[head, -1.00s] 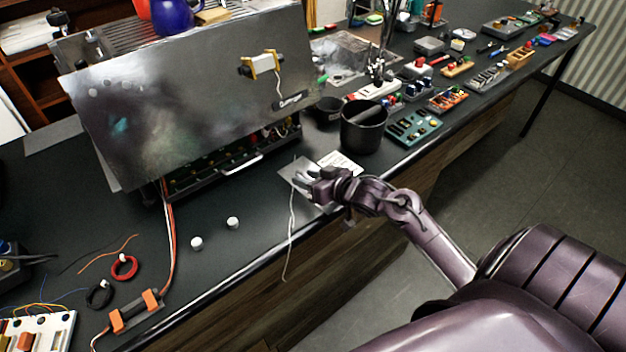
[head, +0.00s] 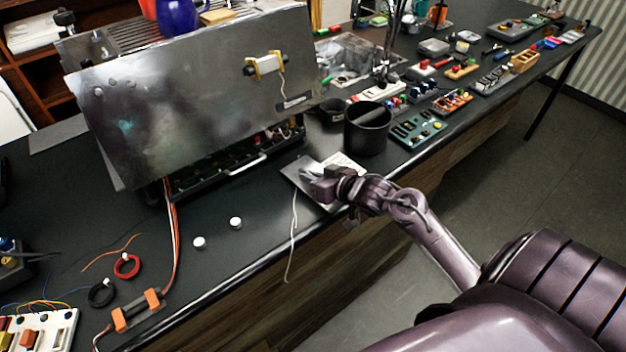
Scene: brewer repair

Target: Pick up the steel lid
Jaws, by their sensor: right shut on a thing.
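A small flat steel plate, which I take to be the steel lid (head: 293,173), lies at the front edge of the dark bench, in front of the brewer. My right gripper (head: 314,182) comes in from the right, low over the plate, and is shut on it. The gripper's hand hides part of the plate, and the fingertips are hard to make out. A thin white cord (head: 294,235) runs from near the plate down over the bench edge. My left gripper is not in view.
The brewer's large steel panel (head: 190,100) stands tilted behind the plate. A black bin (head: 367,130) and a white printed card (head: 345,161) are close to my right gripper. Two white knobs (head: 236,222) lie to the left. Bare bench lies between them and the plate.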

